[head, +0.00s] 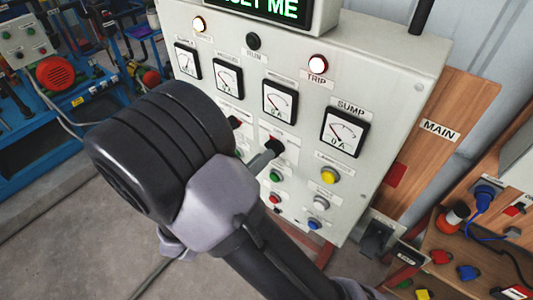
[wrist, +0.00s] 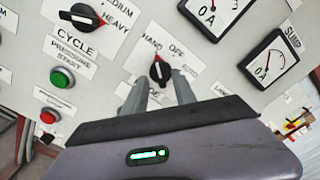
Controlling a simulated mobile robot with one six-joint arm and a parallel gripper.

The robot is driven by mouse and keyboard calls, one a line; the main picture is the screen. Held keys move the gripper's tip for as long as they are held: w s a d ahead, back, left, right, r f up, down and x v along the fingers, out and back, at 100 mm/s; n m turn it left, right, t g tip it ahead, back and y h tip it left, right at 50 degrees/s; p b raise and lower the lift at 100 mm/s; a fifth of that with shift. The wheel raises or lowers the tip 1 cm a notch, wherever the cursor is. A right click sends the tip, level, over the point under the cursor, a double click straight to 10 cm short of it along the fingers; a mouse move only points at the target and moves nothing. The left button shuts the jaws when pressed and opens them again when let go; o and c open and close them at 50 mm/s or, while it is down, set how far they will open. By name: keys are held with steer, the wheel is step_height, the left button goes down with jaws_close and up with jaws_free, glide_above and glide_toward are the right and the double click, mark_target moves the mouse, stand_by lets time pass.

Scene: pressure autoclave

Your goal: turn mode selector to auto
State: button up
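The mode selector (wrist: 160,71) is a black knob with a red pointer mark, on a white plate marked HAND, OFF and a partly blurred AUTO at right. In the wrist view its pointer is up and slightly left, towards HAND. In the head view the selector (head: 277,145) is partly hidden by my gripper (head: 264,160). In the wrist view my gripper (wrist: 160,92) is open and empty. Its two grey fingers point at the knob, one to each side of its lower end. I cannot tell whether they touch it.
A CYCLE selector (wrist: 83,16) and a green start button (wrist: 62,78) sit left of the mode selector. Above it are panel meters (head: 279,102) and a lit TRIP lamp (head: 318,65). A yellow button (head: 329,175) is to its right. A wooden board (head: 440,135) stands at right.

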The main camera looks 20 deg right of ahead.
steer(key=shift+x, duration=1.4)
jaws_close()
